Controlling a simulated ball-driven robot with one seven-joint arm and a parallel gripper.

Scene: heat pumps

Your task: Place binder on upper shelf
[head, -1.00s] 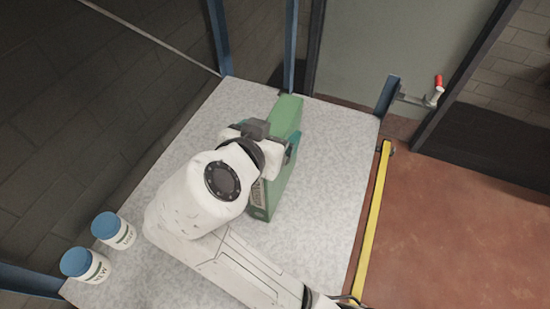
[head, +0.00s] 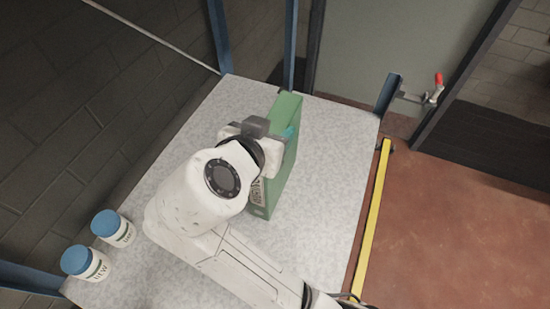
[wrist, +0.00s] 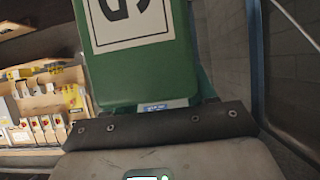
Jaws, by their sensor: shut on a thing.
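A green binder (head: 283,169) stands upright on the grey speckled shelf surface (head: 325,170), with a white label low on its near end. My gripper (head: 274,140) is shut on the binder from above, around its upper part. One teal fingertip shows at the binder's right side; the other is mostly hidden by my wrist. In the wrist view, the green binder (wrist: 190,60) fills the upper middle, with a dark letter on a white label.
Two white jars with blue lids, a farther one (head: 113,230) and a nearer one (head: 87,264), stand at the shelf's left edge. Blue posts (head: 290,45) rise at its back. A yellow bar (head: 371,220) runs along the right edge. The wrist view shows stocked wooden shelving (wrist: 45,105).

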